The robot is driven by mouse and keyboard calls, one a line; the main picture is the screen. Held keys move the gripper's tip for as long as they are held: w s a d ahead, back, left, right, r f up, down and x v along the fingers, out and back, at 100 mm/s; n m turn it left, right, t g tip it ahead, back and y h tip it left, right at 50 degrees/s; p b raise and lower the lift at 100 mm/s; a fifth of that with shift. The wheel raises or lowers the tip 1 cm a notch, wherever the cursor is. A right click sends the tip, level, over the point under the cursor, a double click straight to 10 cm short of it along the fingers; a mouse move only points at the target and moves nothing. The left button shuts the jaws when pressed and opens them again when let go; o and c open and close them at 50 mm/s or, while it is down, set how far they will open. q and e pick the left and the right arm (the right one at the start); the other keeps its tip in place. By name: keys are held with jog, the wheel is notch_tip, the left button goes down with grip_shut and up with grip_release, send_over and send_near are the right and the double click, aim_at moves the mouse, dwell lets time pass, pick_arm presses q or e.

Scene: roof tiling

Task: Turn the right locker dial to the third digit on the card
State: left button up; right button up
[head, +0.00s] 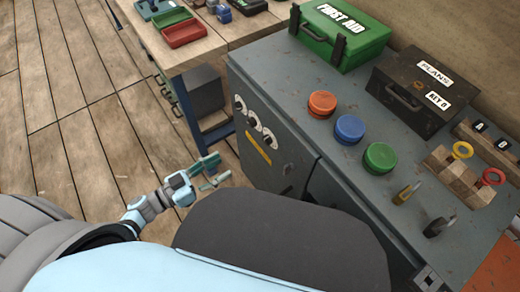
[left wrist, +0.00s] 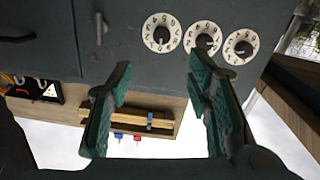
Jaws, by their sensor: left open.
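Three round white locker dials with black knobs sit in a row on the grey cabinet front. The right dial (head: 270,138) is the nearest one in the head view. The left wrist view is upside down, so the right dial (left wrist: 161,32) is at the left of the row there. Its digits are too small to read surely. My left gripper (head: 215,172) is open and empty, in front of the cabinet, apart from the dials. Its green-padded fingers (left wrist: 158,78) frame the lower view. No card with a readable digit row is seen. My right gripper is out of view.
The grey cabinet (head: 360,185) carries orange, blue and green round knobs, a green first aid box (head: 342,35), a dark "PLANS" box (head: 422,88) and keys. A yellow strip (head: 257,148) lies below the dials. A workbench (head: 200,45) stands beyond; wooden floor is open at left.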

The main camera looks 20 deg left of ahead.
pick_arm(q)
send_near(267, 140)
jog(key=f, duration=0.2)
jog(key=b+x, duration=0.1)
jog(key=x, duration=0.6)
jog(key=shift+w+r, duration=0.3)
jog(key=shift+w, duration=0.15)
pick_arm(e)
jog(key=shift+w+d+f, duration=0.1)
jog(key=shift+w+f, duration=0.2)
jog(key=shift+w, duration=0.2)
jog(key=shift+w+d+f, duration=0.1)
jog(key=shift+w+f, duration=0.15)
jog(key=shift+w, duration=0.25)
pick_arm(q)
jog(key=shift+c, duration=0.6)
grip_shut()
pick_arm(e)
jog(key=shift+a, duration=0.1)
